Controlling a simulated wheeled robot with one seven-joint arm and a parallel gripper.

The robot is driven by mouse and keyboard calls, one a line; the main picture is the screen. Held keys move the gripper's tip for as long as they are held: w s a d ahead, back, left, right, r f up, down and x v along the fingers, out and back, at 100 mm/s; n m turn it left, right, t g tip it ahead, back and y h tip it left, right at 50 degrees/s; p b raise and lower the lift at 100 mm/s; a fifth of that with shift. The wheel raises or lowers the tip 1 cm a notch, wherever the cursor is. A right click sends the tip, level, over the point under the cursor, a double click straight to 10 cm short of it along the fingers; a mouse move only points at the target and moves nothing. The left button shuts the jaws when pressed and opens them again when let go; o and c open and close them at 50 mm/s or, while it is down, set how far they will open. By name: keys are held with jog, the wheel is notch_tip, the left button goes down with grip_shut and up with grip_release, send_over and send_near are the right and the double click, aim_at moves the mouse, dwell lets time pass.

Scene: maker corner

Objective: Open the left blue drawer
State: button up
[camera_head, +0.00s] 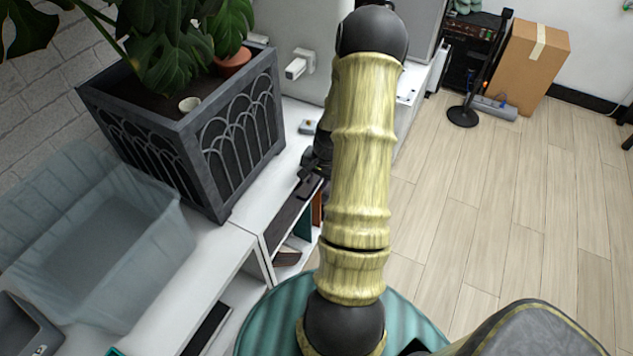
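No blue drawer can be made out with certainty. A white cabinet (215,265) runs along the wall, and my arm hides part of its front. A narrow teal piece (304,224) shows in the cabinet's open front, just left of my arm; I cannot tell whether it is a drawer. My gripper (312,170) shows only as dark parts low behind my arm, close to the cabinet's edge. Its fingers are mostly hidden, so its opening and any contact are unclear.
A grey planter (235,150) with a large plant and a translucent bin (100,255) stand on the cabinet. A cardboard box (530,60) and a black stand (463,115) are at the back right. The wooden floor (500,200) at right is clear.

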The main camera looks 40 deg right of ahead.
jog(key=shift+f, duration=0.35)
grip_shut()
